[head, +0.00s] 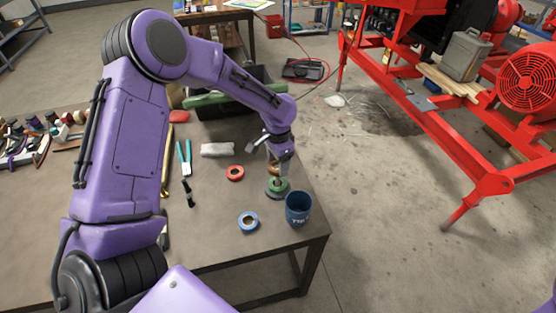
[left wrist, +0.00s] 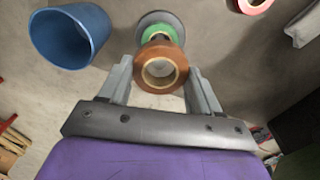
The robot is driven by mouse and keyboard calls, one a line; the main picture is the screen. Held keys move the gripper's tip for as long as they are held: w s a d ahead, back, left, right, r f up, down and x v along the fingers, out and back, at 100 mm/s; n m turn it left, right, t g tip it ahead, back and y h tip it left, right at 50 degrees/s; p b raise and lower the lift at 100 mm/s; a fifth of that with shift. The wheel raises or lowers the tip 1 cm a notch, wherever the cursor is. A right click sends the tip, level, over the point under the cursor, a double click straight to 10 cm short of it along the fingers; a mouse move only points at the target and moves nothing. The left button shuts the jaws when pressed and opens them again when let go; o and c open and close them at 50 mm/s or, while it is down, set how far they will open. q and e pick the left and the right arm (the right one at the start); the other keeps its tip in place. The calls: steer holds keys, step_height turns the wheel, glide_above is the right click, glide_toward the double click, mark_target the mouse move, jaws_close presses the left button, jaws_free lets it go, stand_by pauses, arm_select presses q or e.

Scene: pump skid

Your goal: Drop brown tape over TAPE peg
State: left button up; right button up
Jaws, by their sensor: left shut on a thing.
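My left gripper (head: 279,161) is shut on the brown tape (left wrist: 160,50), a roll held between its two fingers in the left wrist view. In the head view the brown tape (head: 272,171) is partly hidden by the gripper. Just beyond it, a green roll (left wrist: 157,32) sits around a peg on a dark round base (left wrist: 160,17); in the head view this green roll (head: 277,186) is near the table's right edge. The brown roll overlaps the peg in view; I cannot tell whether it is around the peg. No TAPE label is readable. My right gripper is not in view.
A blue cup (head: 298,207) stands close by at the table corner. A red roll (head: 235,173), a blue roll (head: 248,221), a pale cloth (head: 217,149) and teal-handled pliers (head: 184,163) lie on the table (head: 208,245). A green-edged bin (head: 215,98) is behind.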

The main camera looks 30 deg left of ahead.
arm_select(q)
steer(key=o, duration=1)
steer(key=shift+r, duration=0.15)
step_height(320, 180, up, 10)
steer(key=b, duration=0.1)
steer(key=shift+r+b, duration=0.15)
steer(key=shift+b, duration=0.25)
